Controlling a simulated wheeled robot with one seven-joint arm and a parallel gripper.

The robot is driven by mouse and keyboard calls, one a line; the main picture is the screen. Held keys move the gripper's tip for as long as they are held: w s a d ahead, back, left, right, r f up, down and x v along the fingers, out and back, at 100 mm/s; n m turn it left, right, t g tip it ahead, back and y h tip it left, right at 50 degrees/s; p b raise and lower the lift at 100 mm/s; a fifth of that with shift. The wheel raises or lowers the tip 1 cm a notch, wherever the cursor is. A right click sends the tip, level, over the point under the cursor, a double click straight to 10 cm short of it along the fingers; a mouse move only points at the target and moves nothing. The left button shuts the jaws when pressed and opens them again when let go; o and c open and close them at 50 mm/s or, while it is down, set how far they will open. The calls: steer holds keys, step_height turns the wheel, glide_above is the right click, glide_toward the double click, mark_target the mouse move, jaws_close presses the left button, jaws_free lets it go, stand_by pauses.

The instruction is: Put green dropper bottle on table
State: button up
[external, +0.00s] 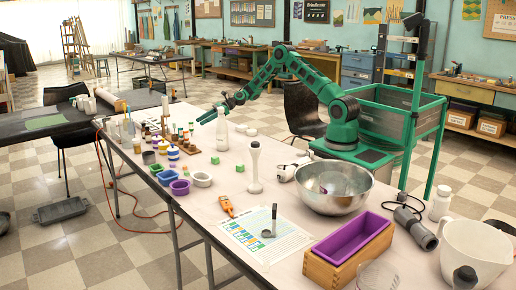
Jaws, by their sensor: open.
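My gripper (210,113) is open at the end of my green arm, which reaches left over the far part of the white table (215,208). I see nothing held between the fingers.
A steel bowl (334,203), a wooden mould with purple liner (348,250) and a white pitcher (470,250) fill the near right. A printed sheet (264,238) lies in front.

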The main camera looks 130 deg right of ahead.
steer(key=shift+w, duration=0.1)
steer(key=shift+w+a+r, duration=0.2)
steer(key=shift+w+r, duration=0.25)
steer(key=shift+w, duration=0.2)
glide_above(195, 137)
steer(key=shift+d+f, duration=0.15)
steer(key=shift+f, duration=0.35)
steer(key=shift+d+f, duration=0.15)
steer(key=shift+f, duration=0.35)
steer(key=shift+d+x, duration=0.2)
steer(key=shift+x, duration=1.15)
steer(key=shift+d+x, duration=0.2)
steer(key=shift+x, duration=1.2)
steer(key=shift+r, duration=0.1)
steer(key=shift+c, duration=0.6)
jaws_close()
